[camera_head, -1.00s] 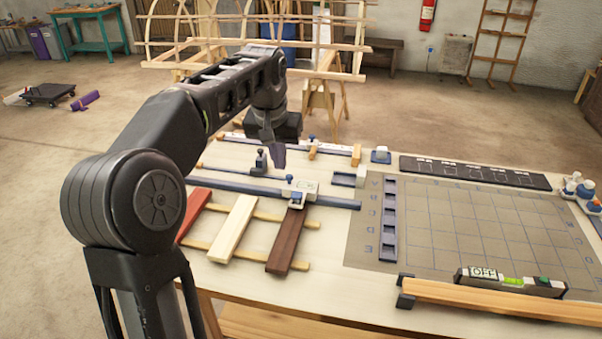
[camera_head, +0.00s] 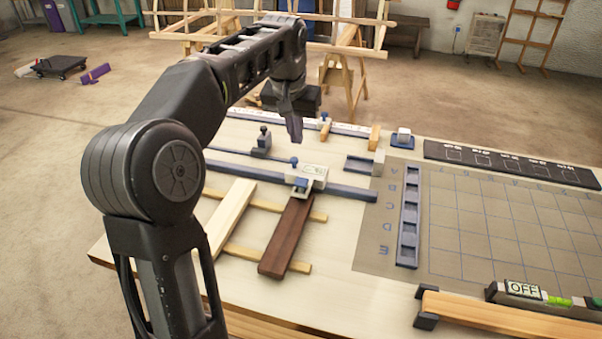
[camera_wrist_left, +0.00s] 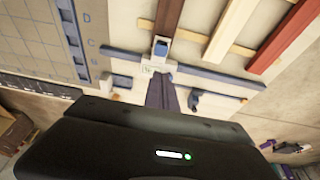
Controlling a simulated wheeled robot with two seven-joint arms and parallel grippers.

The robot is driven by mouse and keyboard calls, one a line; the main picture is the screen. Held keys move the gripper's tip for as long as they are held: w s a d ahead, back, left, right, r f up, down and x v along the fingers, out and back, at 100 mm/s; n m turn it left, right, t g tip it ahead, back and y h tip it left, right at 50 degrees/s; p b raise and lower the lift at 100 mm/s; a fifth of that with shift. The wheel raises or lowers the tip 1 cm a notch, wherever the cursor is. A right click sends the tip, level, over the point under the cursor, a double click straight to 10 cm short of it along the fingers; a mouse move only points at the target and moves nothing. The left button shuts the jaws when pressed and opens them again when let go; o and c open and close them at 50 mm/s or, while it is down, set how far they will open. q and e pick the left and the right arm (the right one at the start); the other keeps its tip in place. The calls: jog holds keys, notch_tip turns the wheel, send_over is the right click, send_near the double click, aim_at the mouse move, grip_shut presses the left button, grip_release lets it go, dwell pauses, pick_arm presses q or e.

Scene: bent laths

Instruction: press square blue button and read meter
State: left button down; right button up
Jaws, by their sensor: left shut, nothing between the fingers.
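A white meter block (camera_head: 313,176) sits on a long blue-grey rail (camera_head: 345,190) on the table. It has a small pale display (camera_head: 314,169) and a square blue button (camera_head: 300,184) on its near side. The display's reading is too small to make out. In the left wrist view the button (camera_wrist_left: 161,47) and display (camera_wrist_left: 147,71) lie just beyond my fingertips. My left gripper (camera_head: 296,137) is shut and empty, pointing down above and behind the meter block, apart from the button. My right gripper is not in view.
A dark brown lath (camera_head: 286,237) and a pale lath (camera_head: 230,215) lie in front of the rail. A gridded mat (camera_head: 480,225) and a level reading OFF (camera_head: 522,289) are at the right.

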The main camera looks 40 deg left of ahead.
aim_at(301, 180)
pick_arm(q)
jog(key=x, duration=0.4)
jog(key=p+x, duration=0.1)
jog(key=x, duration=0.8)
jog(key=shift+s+f+p, duration=0.2)
jog(key=shift+s+p, duration=0.1)
jog(key=shift+s, duration=0.1)
jog(key=shift+f, duration=0.4)
